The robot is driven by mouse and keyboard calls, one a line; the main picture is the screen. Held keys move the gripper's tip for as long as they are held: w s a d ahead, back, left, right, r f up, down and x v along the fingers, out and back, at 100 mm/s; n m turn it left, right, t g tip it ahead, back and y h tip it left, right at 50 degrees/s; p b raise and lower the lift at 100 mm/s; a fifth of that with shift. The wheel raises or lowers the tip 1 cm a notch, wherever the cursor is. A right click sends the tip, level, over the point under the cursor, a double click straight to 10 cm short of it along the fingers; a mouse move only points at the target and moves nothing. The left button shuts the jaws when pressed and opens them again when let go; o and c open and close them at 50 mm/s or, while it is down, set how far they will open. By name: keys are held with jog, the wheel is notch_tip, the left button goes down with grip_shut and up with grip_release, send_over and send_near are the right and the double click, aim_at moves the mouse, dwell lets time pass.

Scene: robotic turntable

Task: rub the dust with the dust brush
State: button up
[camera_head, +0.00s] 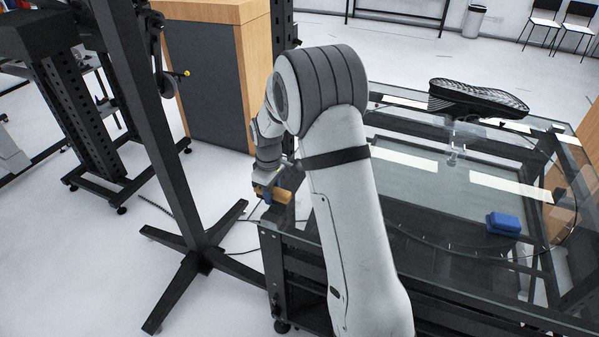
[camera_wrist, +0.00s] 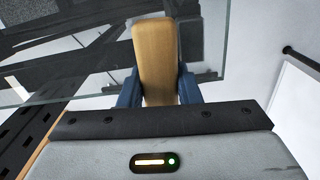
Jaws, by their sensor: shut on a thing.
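My gripper (camera_head: 268,190) is at the left edge of the glass table, beside my forearm in the head view. Its blue fingers are shut on a tan, wood-coloured dust brush (camera_head: 281,195). In the wrist view the brush (camera_wrist: 156,48) stands out between both fingers of my gripper (camera_wrist: 159,90), its tan back or handle facing the camera. Its bristles are hidden. A black shoe sole (camera_head: 478,97) rests on a clear stand towards the far right of the table. I cannot make out any dust on it at this size.
The glass table (camera_head: 405,205) has a black frame below and is largely clear. A blue block (camera_head: 503,223) lies on its right part. A black stand (camera_head: 160,150) with spread feet is on the floor at left. A grey and wooden cabinet (camera_head: 205,85) stands behind.

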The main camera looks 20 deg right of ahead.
notch_tip(320, 180, up, 2)
jog(key=shift+s, duration=0.1)
notch_tip(320, 180, up, 2)
jog(key=shift+r+p, duration=0.1)
jog(key=shift+p, duration=0.8)
jog(key=shift+r+p, duration=0.75)
jog(key=shift+r, duration=0.6)
